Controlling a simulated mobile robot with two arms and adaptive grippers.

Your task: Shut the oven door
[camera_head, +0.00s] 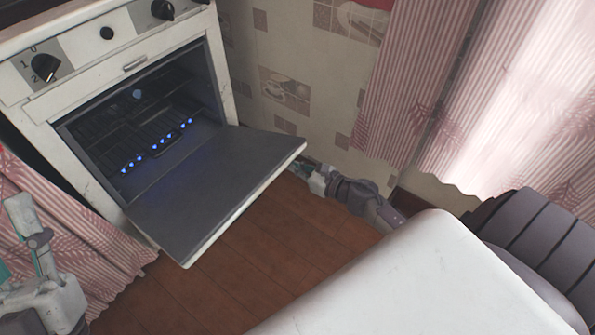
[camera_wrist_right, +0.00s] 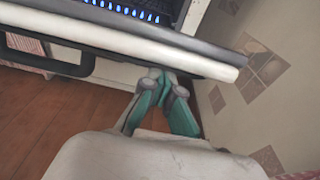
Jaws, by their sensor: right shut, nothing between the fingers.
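The oven door (camera_head: 215,190) hangs open, folded down and tilted out from the white oven (camera_head: 125,66). Its inner face is dark grey with a pale rim. In the right wrist view, the door's edge (camera_wrist_right: 150,50) crosses above my fingers, with a dark handle (camera_wrist_right: 45,62) at left. My right gripper (camera_head: 303,171) is shut and empty by the door's right corner, partly hidden behind it. In the wrist view its teal-padded fingertips (camera_wrist_right: 157,76) are just below the door edge; I cannot tell whether they touch. My left gripper (camera_head: 24,238) is at lower left, partly cut off, away from the door.
Blue flames (camera_head: 155,147) burn inside the oven. A tiled wall (camera_head: 290,85) stands right of the oven, close to my right gripper. Pink striped curtains (camera_head: 415,75) hang at right, and pink cloth (camera_head: 75,225) hangs left. The brown plank floor (camera_head: 265,245) before the door is clear.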

